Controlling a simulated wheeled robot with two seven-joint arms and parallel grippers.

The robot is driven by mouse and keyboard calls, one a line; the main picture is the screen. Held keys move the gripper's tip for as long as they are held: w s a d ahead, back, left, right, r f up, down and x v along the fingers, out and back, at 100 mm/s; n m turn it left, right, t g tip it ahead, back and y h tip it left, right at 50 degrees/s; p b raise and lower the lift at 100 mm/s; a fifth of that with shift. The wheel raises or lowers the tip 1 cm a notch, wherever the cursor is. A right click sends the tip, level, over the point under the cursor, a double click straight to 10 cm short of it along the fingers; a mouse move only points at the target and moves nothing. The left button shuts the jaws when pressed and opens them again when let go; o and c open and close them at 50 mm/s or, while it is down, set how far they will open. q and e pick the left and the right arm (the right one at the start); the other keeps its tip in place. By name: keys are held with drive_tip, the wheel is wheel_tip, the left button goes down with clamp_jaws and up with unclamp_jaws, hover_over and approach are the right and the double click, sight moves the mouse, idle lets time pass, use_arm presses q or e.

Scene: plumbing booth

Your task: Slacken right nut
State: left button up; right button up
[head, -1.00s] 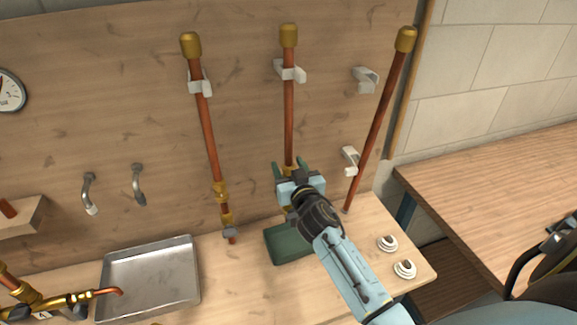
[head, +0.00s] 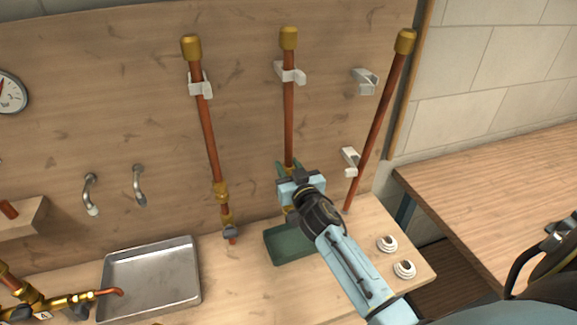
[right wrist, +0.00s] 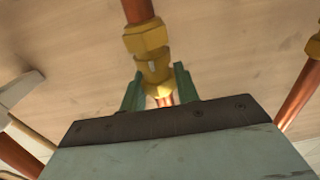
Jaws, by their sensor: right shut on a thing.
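A brass fitting with hex nuts (right wrist: 147,38) sits on the middle copper pipe (head: 288,120). My right gripper (head: 289,168) is at this fitting, low on the pipe. In the right wrist view, its two green fingers stand on either side of the fitting's nut nearest my gripper (right wrist: 159,90), shut on it. The fitting's other nut is beyond the fingertips and free. In the head view my gripper hides most of the fitting. The left pipe (head: 207,130) carries a similar brass fitting (head: 221,191). My left gripper is not in view.
A green tray (head: 283,247) lies on the bench below my gripper, and a metal tray (head: 150,275) lies to the left. A third copper pipe (head: 376,125) leans at the right beside empty clips (head: 365,80). Two white round pieces (head: 404,269) lie on the bench's right.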

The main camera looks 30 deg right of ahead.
drive_tip(key=n+y+p, duration=0.1)
drive_tip(key=y, duration=0.1)
drive_tip(key=n+y+p, duration=0.1)
drive_tip(key=y+p, duration=0.1)
drive_tip(key=shift+d+r+n, duration=0.15)
drive_tip(key=shift+n, duration=0.15)
drive_tip(key=shift+n+y, duration=0.4)
drive_tip(key=shift+y, duration=0.2)
drive_tip(key=n+y, duration=0.2)
drive_tip(key=shift+y+p, duration=0.3)
drive_tip(key=shift+y, duration=0.1)
drive_tip(key=y, duration=0.1)
drive_tip(key=n+g+y+b, duration=0.1)
drive_tip(key=n+y, duration=0.1)
drive_tip(key=shift+f+g+y, duration=0.25)
drive_tip(key=shift+g+y, duration=0.05)
drive_tip(key=shift+n+g+y+b, duration=1.2)
drive_tip(key=shift+n+y+b, duration=0.35)
drive_tip(key=shift+y, duration=0.25)
drive_tip(key=shift+r, duration=0.1)
drive_tip(key=o, duration=1)
drive_tip(key=shift+r, duration=0.1)
